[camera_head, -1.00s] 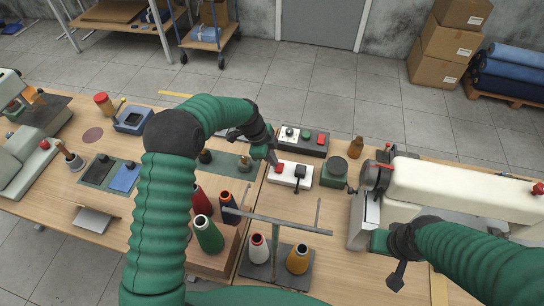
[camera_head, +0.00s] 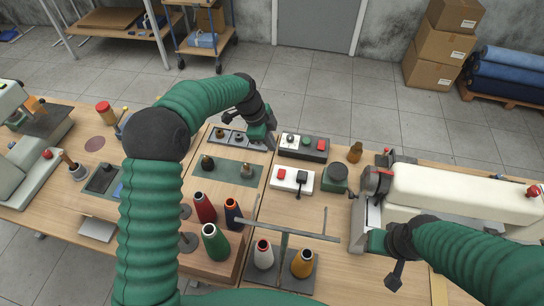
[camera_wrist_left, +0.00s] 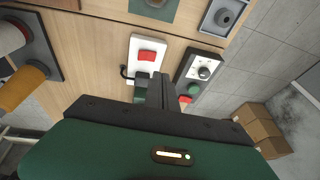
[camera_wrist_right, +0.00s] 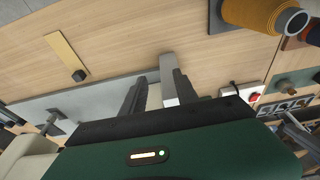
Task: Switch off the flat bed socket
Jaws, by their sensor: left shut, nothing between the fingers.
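A white socket block (camera_head: 292,179) with a red switch (camera_head: 281,174) and a black plug and cord sits on the right table near its left edge. In the left wrist view the block (camera_wrist_left: 135,68) and red switch (camera_wrist_left: 147,56) lie just past my fingers. My left gripper (camera_head: 271,141) is shut and empty, above and behind the block, beside the control box. Whether the fingertips touch anything is unclear. My right gripper (camera_wrist_right: 157,84) is open and empty over the right table; it shows in the head view (camera_head: 396,275). The switch's position cannot be told.
A dark control box (camera_head: 304,147) with a dial and green and red buttons stands behind the block. Thread cones (camera_head: 215,240) and a grey stand bar (camera_head: 285,230) stand in front. A white sewing machine (camera_head: 460,190) fills the right.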

